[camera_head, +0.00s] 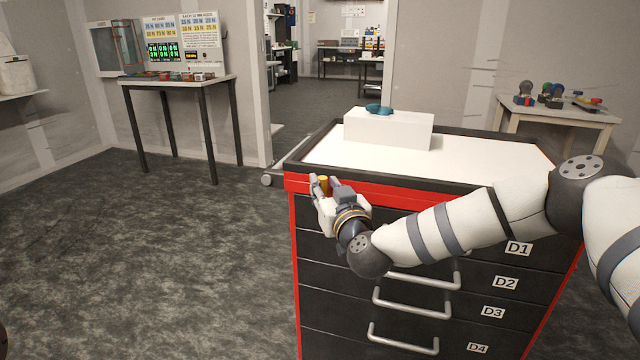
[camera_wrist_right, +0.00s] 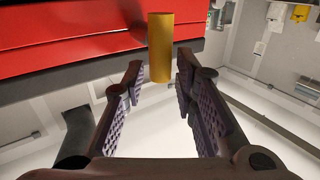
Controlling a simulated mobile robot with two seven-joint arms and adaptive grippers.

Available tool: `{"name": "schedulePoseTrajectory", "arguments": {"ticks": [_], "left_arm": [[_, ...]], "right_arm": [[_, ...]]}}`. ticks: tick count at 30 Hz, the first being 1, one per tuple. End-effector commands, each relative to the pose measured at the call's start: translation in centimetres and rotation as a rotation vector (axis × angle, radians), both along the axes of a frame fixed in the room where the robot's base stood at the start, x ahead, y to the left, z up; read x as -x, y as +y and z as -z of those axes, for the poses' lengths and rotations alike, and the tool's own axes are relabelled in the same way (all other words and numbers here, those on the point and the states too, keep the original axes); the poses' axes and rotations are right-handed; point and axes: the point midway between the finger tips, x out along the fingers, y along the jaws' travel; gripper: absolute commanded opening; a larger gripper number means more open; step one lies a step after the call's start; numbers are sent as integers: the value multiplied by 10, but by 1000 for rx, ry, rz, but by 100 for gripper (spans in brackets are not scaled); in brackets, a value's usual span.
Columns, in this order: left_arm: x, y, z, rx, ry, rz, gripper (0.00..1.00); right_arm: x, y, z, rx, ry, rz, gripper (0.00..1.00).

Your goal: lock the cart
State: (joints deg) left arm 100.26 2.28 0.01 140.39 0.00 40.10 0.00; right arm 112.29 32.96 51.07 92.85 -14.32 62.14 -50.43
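The cart (camera_head: 294,184) is a red and black drawer cabinet with a white top, in the middle of the head view. A yellow cylinder (camera_head: 323,183), perhaps its lock, is at the upper left of the cart's front. In the right wrist view the yellow cylinder (camera_wrist_right: 160,48) stands out before the red band (camera_wrist_right: 70,35). My right gripper (camera_head: 322,192) is open at the cylinder, with its fingers (camera_wrist_right: 159,82) on either side of the cylinder's near end; I see no clear contact. My left gripper is not in view.
A white block (camera_head: 390,130) with a teal object (camera_head: 378,109) on it stands on the cart top. My right arm crosses the drawer fronts, above several metal handles (camera_head: 412,308). A side table (camera_head: 180,82) and a small table (camera_head: 550,115) stand behind. The floor at left is clear.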

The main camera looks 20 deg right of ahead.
Motion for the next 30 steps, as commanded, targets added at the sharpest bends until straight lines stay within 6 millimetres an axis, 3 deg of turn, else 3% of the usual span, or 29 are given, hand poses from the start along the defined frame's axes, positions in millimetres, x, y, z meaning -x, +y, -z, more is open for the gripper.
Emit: {"name": "schedulePoseTrajectory", "arguments": {"ticks": [5, 13, 14, 17, 30], "left_arm": [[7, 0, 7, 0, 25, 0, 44], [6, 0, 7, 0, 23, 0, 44], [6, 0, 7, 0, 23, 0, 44], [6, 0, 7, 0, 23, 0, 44], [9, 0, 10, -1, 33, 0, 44]], "right_arm": [[-22, 0, 3, 0, 3, 1, 26], [-26, 0, -2, -1, -1, 0, 26], [-26, 0, -2, -1, -1, 0, 24], [-25, 0, -2, 0, -1, 0, 1], [-24, -2, 1, -44, -29, 0, 0]]}}
